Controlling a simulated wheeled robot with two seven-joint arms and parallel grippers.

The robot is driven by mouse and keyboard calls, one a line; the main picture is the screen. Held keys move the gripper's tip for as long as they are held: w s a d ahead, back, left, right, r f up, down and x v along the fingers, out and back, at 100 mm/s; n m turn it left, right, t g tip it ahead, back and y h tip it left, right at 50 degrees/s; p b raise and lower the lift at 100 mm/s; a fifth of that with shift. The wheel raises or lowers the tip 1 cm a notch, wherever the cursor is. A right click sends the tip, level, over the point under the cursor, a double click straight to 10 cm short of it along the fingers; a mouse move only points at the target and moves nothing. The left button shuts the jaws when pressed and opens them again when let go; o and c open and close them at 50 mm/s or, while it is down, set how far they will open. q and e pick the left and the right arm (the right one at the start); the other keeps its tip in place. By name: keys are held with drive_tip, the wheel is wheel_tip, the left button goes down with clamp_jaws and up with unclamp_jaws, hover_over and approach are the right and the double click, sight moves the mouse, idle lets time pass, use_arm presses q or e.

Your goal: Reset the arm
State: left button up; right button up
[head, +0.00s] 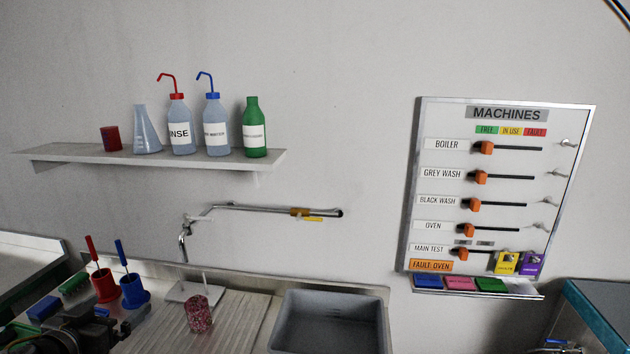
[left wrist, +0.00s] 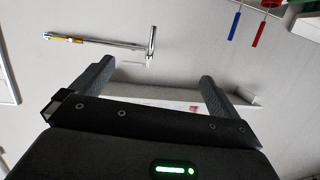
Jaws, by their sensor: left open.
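My left gripper (head: 88,332) is dark and shows only in part at the lower left of the head view, low over the worktop near the red and blue cups. In the left wrist view its two grey fingers (left wrist: 152,80) stand wide apart with nothing between them. That view looks upside down toward the wall, with the shelf (left wrist: 235,94) partly hidden behind the fingers. I cannot make out my right gripper in either view.
A red cup (head: 104,287) and a blue cup (head: 134,293) hold brushes near my left arm. A speckled beaker (head: 199,314), wall tap (head: 184,240) and grey sink (head: 330,322) lie to the right. A MACHINES board (head: 545,190) hangs on the wall.

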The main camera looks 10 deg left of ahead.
use_arm(q)
drive_tip(key=s+d+f+g+y, duration=0.1)
drive_tip(key=s+d+f+g, duration=0.4)
drive_tip(key=f, duration=0.6)
drive_tip(key=s+d+f+g, duration=0.2)
drive_tip(key=s+f, duration=0.6)
drive_tip(key=f, duration=0.2)
drive_tip(key=s+d+f+m+g+h, duration=0.1)
drive_tip(key=s+d+f+g+h, duration=0.2)
drive_tip(key=d, duration=0.5)
drive_tip(key=s+d+f+m+g, duration=0.1)
drive_tip(key=s+d+f+m, duration=0.1)
drive_tip(key=s+d+f, duration=0.45)
wheel_tip(320, 180, down, 24)
drive_tip(key=d+g+b, duration=0.2)
drive_tip(key=s+a+f, duration=0.1)
drive_tip(key=s+f, duration=0.7)
drive_tip(key=f, duration=0.1)
drive_tip(key=s+a+f+b, duration=0.1)
drive_tip(key=s+a+f, duration=0.1)
drive_tip(key=s+f, duration=0.6)
drive_tip(key=shift+s+a+f+g, duration=0.3)
drive_tip(key=shift+f+g, duration=0.1)
drive_tip(key=shift+f, duration=0.25)
use_arm(e)
drive_tip(key=f, duration=0.3)
drive_tip(key=shift+s+f, duration=0.15)
drive_tip(key=shift+s, duration=0.1)
